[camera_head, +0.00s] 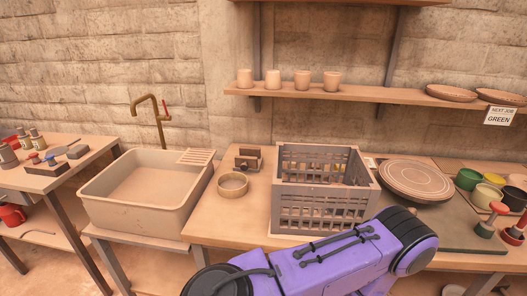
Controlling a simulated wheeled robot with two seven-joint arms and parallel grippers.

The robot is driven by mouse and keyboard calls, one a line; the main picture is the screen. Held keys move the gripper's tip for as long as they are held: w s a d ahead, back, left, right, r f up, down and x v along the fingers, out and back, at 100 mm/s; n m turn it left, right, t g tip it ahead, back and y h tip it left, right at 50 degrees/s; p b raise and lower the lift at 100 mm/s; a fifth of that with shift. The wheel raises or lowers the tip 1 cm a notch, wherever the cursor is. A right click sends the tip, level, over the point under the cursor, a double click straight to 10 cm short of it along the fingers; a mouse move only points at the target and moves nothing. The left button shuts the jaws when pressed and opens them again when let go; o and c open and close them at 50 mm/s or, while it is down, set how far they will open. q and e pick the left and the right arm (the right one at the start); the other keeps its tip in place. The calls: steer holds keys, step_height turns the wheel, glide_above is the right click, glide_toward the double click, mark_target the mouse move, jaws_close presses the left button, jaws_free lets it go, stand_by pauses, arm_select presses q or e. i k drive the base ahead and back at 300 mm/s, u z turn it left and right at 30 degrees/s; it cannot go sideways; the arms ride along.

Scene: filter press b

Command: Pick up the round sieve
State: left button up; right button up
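A small round, shallow wooden-rimmed vessel (233,184), which looks like the round sieve, sits on the wooden table between the sink and the grey crate. Its mesh is too small to make out. It stands apart from the crate. One of my purple arms crosses the front of the table and hides part of its front edge. Neither of my grippers shows in the head view.
A grey slatted crate (318,207) holds items on the table's middle. A sink (142,215) with a brass tap stands left. A round disc (416,180), several coloured pots and red-handled tools are right.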

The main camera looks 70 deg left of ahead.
mark_target(229, 186)
steer(key=i, duration=0.8)
steer(key=u, duration=2.3)
